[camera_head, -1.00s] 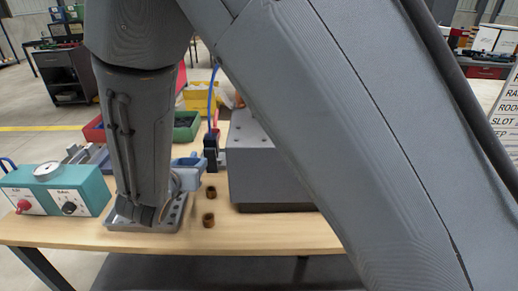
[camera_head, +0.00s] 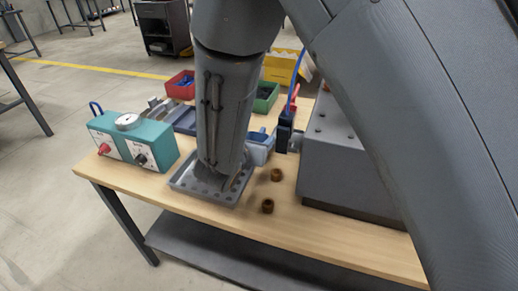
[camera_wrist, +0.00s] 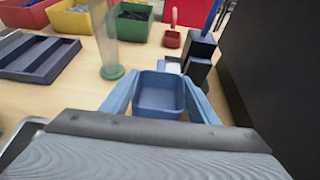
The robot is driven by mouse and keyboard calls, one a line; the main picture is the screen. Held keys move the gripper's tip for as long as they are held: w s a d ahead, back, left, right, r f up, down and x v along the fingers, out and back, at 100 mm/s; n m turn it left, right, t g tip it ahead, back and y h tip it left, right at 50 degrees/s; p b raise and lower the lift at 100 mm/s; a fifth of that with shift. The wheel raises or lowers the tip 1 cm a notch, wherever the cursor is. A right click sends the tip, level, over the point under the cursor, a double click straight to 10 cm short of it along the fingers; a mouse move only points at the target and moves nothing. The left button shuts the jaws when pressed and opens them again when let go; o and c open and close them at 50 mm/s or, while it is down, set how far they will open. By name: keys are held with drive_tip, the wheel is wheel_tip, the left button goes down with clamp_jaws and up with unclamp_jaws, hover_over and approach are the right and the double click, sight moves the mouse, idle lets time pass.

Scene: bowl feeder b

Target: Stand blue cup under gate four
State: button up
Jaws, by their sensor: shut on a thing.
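The blue cup (camera_wrist: 160,92) is square and open-topped, and looks empty from above in the wrist view. My gripper (camera_wrist: 158,84) has its two light-blue fingers on either side of the cup and is shut on it. In the head view my gripper (camera_head: 260,152) is just left of a dark fixture with a blue hose (camera_head: 284,132) on the side of a big grey housing (camera_head: 345,155). The fixture (camera_wrist: 200,58) stands beyond and right of the cup in the wrist view. I cannot tell which gate is number four. My arm hides part of the table.
A grey perforated tray (camera_head: 190,186) lies below my arm. Two brown rings (camera_head: 277,174) stand near the housing. A teal control box (camera_head: 130,142) is at left. A clear tube on a green base (camera_wrist: 112,45) and a small red container (camera_wrist: 172,38) stand beyond the cup.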

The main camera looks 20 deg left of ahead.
drive_tip(key=shift+f, duration=2.1)
drive_tip(key=shift+f, duration=0.15)
drive_tip(key=o, duration=1.3)
